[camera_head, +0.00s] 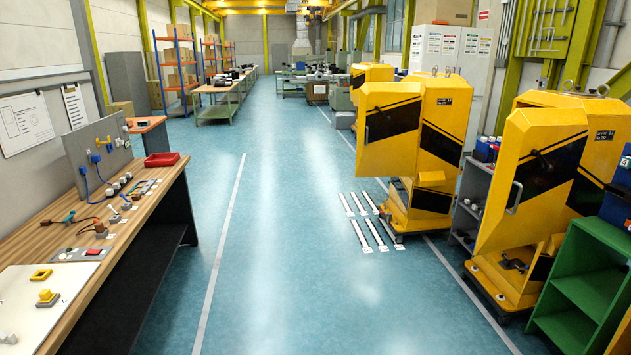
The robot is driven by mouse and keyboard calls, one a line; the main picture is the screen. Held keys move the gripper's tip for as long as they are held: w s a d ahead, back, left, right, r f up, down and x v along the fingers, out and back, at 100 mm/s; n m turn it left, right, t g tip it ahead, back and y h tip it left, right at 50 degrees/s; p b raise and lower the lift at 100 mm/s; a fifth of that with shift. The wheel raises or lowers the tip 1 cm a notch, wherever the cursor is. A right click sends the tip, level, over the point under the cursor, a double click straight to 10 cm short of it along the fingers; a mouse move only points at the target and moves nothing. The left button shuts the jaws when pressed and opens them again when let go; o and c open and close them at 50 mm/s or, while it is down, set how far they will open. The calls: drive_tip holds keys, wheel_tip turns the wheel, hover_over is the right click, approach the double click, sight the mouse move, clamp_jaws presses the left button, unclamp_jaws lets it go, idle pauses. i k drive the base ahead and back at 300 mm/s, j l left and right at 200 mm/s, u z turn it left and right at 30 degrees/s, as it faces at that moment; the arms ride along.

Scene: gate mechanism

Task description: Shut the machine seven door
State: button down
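Yellow machines with black bands stand along the right side, and I cannot read a number that marks one as machine seven. The nearest yellow machine (585,150) has a yellow door (540,140) with a pale handle (514,197) on its left side. The door appears swung out toward the aisle. The middle yellow machine (440,130) has a similar door (385,112) that also appears swung out, with a handle on its left edge. A third yellow machine (371,74) is partly hidden behind it. My gripper is not in view.
A wide blue floor aisle (270,220) is clear. A wooden workbench (135,215) with small fixtures and a red tray (162,159) runs along the left. A green shelf (585,275) stands at the lower right. White floor strips (370,236) lie beside the middle machine.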

sight(385, 148)
drive_tip(key=i, duration=4.3)
drive_tip(key=i+j+z, duration=0.1)
drive_tip(key=i+z, duration=0.15)
drive_tip(key=i, duration=0.3)
drive_tip(key=i+j+z, duration=0.25)
drive_tip(key=i, duration=0.35)
